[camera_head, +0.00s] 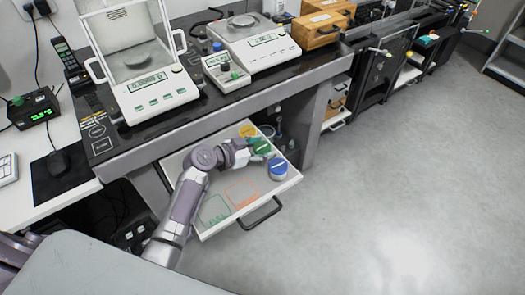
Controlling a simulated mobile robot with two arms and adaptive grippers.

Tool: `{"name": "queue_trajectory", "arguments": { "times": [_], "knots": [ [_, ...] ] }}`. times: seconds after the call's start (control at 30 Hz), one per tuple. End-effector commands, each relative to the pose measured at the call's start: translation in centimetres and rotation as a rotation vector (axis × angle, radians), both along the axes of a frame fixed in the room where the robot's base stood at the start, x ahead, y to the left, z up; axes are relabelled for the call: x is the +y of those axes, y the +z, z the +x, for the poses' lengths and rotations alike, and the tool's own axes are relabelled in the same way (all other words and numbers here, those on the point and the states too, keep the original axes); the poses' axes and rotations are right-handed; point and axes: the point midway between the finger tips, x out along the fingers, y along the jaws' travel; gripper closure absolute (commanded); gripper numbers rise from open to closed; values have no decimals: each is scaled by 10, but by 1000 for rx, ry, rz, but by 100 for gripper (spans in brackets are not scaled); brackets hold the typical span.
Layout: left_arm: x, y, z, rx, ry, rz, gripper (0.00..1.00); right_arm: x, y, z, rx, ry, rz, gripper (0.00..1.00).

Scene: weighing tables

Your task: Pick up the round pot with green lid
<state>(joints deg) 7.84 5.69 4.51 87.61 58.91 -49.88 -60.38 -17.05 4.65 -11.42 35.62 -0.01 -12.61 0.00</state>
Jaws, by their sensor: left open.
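The round pot with green lid (262,147) stands in the open white drawer (226,228), between a pot with yellow lid (247,131) and a pot with blue lid (278,168). My left gripper (256,156) is open right beside the green-lidded pot, reaching over the drawer from the left. It partly covers that pot. I cannot tell whether the fingers touch it. My right gripper is not in view.
Green and orange outlines (241,193) mark the bare drawer floor. The drawer has a black handle (262,214) in front. Balances (150,85) and a wooden box (318,30) stand on the dark table above. The grey floor at right is clear.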

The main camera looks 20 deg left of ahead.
Motion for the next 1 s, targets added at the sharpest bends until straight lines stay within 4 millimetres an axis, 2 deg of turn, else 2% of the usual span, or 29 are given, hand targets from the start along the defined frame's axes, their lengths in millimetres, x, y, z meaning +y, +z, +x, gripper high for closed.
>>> {"name": "queue_trajectory", "arguments": {
  "times": [0.23, 0.57, 0.83, 1.0],
  "knots": [
    [-1, -2, 2, 1, 0, 1, 32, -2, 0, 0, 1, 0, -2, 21],
    [-1, -1, 2, 1, 0, 1, 84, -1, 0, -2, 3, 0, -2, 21],
    [-1, 1, 2, -1, 1, 1, 84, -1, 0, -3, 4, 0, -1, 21],
    [-1, 13, 2, -3, -1, 4, 84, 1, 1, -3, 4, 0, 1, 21]
  ]
}}
